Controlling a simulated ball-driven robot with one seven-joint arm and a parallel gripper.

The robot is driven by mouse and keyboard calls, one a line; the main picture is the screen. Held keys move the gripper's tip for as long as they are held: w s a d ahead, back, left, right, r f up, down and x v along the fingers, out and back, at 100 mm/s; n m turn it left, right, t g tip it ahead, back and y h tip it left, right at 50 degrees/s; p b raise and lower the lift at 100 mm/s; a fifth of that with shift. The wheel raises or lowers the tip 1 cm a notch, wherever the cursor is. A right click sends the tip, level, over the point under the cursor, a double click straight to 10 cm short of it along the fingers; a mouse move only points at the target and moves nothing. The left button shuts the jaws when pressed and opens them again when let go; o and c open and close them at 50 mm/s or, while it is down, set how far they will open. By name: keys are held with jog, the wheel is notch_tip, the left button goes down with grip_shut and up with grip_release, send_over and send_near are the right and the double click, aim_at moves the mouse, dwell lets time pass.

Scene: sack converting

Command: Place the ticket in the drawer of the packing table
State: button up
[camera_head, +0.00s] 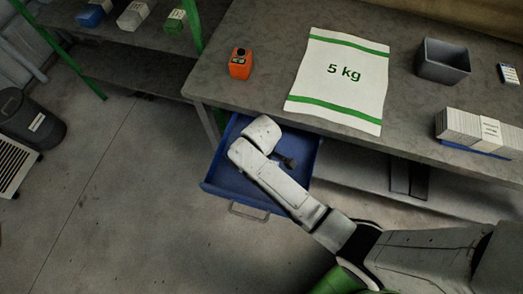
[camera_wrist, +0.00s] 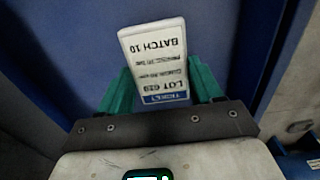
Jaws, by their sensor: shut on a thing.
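The ticket (camera_wrist: 153,62) is a white card with a blue band, printed with a batch and a lot number. In the wrist view it stands between the green fingers of my gripper (camera_wrist: 160,72), which is shut on it. Blue drawer surfaces (camera_wrist: 65,50) lie behind and around the ticket. In the head view the blue drawer (camera_head: 238,198) is pulled out under the packing table (camera_head: 225,92). My wrist is over the drawer and hides part of its inside. The ticket and fingertips cannot be made out in the head view.
On the packing table are an orange device (camera_head: 240,68), a white 5 kg sack (camera_head: 340,82), a grey bin (camera_head: 442,62) and a stack of white cards (camera_head: 480,130). A dark waste bin (camera_head: 30,122) stands on the floor at left. The floor before the drawer is clear.

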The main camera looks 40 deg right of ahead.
jog(key=shift+f, duration=1.55)
jog(key=shift+f, duration=0.1)
jog(key=o, duration=1.1)
notch_tip(320, 180, up, 12)
jog(key=shift+r+p, duration=0.15)
jog(key=shift+p, duration=0.15)
jog(key=s+d+r+m, duration=0.1)
jog(key=s+d+m, duration=0.1)
jog(key=s, duration=0.3)
jog(key=s+d+r+m, duration=0.1)
jog(key=s+d+m, duration=0.2)
jog(key=s, duration=0.3)
jog(key=s+d+r+m+t, duration=0.1)
jog(key=s+d+r+m, duration=0.1)
jog(key=s, duration=0.4)
jog(key=shift+d+r+m, duration=0.1)
jog(key=shift+d+m, duration=0.3)
jog(key=shift+d, duration=0.1)
